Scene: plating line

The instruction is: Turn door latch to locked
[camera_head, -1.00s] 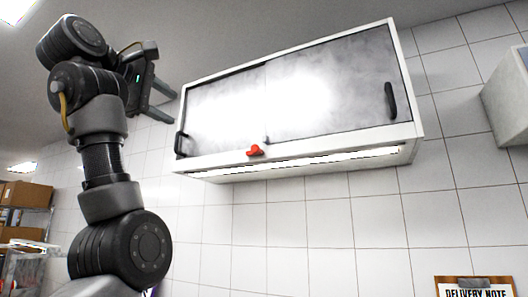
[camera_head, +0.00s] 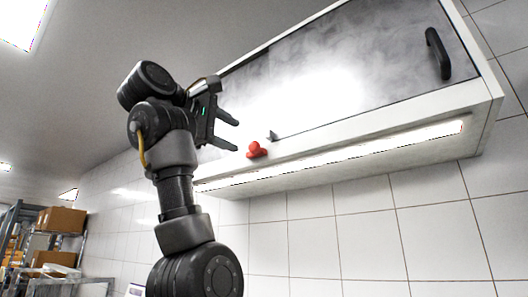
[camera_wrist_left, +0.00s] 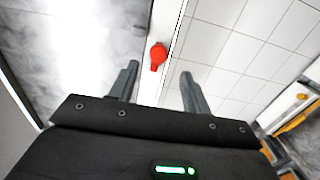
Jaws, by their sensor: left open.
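The red door latch (camera_head: 257,150) is a small knob on the white lower rail of the wall cabinet (camera_head: 400,128). In the left wrist view the latch (camera_wrist_left: 157,56) lies just beyond and between the two fingertips. My left gripper (camera_head: 236,135) is open and empty, to the left of the latch and apart from it; its fingers also show in the left wrist view (camera_wrist_left: 159,70). The cabinet's grey door (camera_head: 350,70) is above the latch, with a black handle (camera_head: 438,53) at the right. My right gripper is not in view.
A lit strip (camera_head: 340,153) runs along the cabinet's underside. A small grey piece (camera_head: 273,136) stands just above the latch. White wall tiles (camera_head: 370,235) lie below the cabinet. Shelves with cardboard boxes (camera_head: 62,220) stand at the far left.

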